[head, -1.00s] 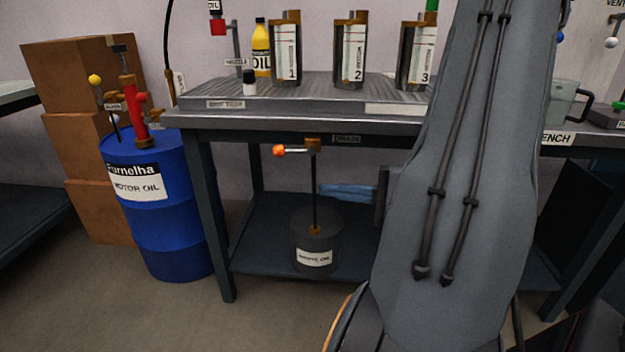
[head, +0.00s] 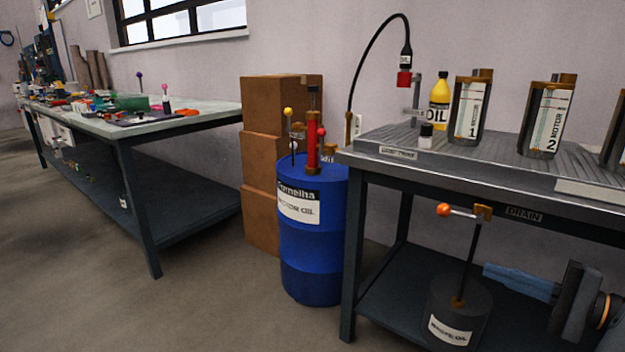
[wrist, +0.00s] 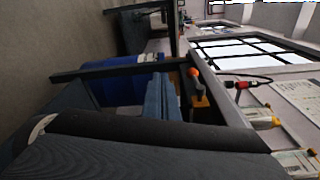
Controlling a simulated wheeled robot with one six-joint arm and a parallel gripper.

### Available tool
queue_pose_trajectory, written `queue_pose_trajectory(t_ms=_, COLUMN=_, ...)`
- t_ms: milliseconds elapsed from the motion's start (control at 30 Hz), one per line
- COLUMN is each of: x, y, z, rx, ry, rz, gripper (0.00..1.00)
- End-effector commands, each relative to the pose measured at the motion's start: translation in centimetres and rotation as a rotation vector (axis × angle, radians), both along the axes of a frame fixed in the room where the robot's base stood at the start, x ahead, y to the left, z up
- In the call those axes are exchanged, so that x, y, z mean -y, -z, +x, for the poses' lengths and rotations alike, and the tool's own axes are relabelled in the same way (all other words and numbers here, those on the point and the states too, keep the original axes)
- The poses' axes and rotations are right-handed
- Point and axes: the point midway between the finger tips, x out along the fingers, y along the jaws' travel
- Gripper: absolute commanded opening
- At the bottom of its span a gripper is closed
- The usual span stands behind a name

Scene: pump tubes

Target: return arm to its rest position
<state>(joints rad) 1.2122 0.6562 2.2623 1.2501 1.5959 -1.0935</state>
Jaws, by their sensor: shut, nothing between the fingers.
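My gripper (head: 487,271) shows at the lower right of the head view, its blue fingers together, empty and pointing left. It appears just right of the dark waste oil can (head: 458,325) under the bench; I cannot tell the gap in depth. The blue fingers also show in the wrist view (wrist: 162,88), with the blue drum (wrist: 122,75) beyond them. The orange-knobbed drain lever (head: 445,210) sits under the bench edge, above and left of my gripper. Most of my arm is out of the head view.
The metal bench (head: 400,153) carries the numbered oil containers (head: 470,110) and a yellow oil bottle (head: 440,108). The blue motor oil drum (head: 312,240) stands left of it, by stacked brown boxes (head: 262,160). A cluttered table (head: 190,120) is further left. The floor in front is clear.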

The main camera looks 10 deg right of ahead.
Motion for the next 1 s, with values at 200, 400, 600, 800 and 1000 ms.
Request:
queue_pose_trajectory(t_ms=200, x=-8.8, y=0.0, z=2.0, rx=-0.136, ry=-0.277, rz=-0.056, gripper=0.00)
queue_pose_trajectory(t_ms=400, x=-17.7, y=0.5, z=1.5, rx=-0.291, ry=-0.561, rz=-0.173, gripper=0.00)
queue_pose_trajectory(t_ms=600, x=-24.7, y=1.2, z=-0.8, rx=-0.415, ry=-0.804, rz=-0.343, gripper=0.00)
queue_pose_trajectory(t_ms=800, x=-29.9, y=1.9, z=-3.7, rx=-0.494, ry=-1.002, rz=-0.559, gripper=0.00)
queue_pose_trajectory(t_ms=1000, x=-33.6, y=2.3, z=-6.4, rx=-0.512, ry=-1.151, rz=-0.806, gripper=0.00)
